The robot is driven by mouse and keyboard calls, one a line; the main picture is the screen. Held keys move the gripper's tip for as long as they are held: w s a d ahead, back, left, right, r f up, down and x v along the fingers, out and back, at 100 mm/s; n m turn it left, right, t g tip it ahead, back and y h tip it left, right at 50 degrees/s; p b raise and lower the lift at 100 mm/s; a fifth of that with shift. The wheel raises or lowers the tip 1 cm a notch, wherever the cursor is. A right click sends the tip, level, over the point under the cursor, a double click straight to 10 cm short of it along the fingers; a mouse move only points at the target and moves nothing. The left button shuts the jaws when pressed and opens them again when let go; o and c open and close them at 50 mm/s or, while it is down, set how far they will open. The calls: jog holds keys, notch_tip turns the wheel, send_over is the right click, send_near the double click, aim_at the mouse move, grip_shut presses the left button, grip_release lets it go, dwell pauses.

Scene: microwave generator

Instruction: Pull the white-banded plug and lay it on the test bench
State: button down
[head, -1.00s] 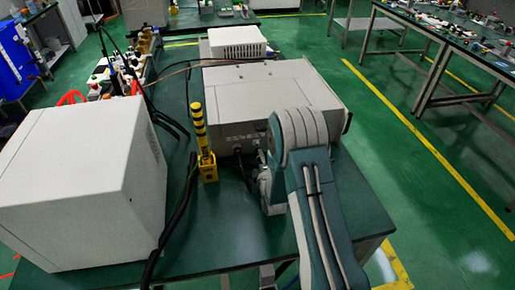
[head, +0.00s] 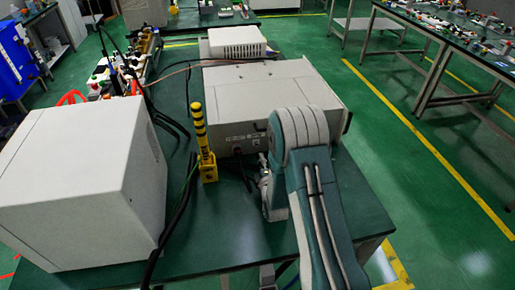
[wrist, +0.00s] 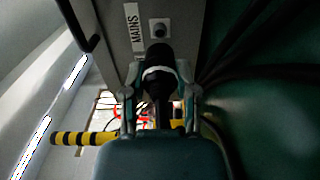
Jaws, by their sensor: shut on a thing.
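The black plug with a white band (wrist: 158,72) is between the fingers of my gripper (wrist: 160,88) in the wrist view, and the gripper is shut on it. Just above it in that view, the grey panel marked MAINS (wrist: 132,27) shows a socket (wrist: 160,29) with a dark round centre. The plug's front end overlaps the panel in the picture; I cannot tell its distance from it. In the head view my arm mostly hides the gripper and plug. The green test bench (head: 225,238) has a bare top in front of the grey generator box (head: 270,90).
A yellow-black striped post (head: 199,135) on a yellow base stands left of my gripper. A large white box (head: 85,185) fills the bench's left side. Black cables (head: 178,225) run between it and the post. A smaller white unit (head: 237,41) stands behind the generator.

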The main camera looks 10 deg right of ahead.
jog(key=shift+f, duration=0.1)
jog(key=shift+f, duration=0.35)
jog(key=shift+f, duration=0.95)
jog(key=shift+s+f, duration=0.15)
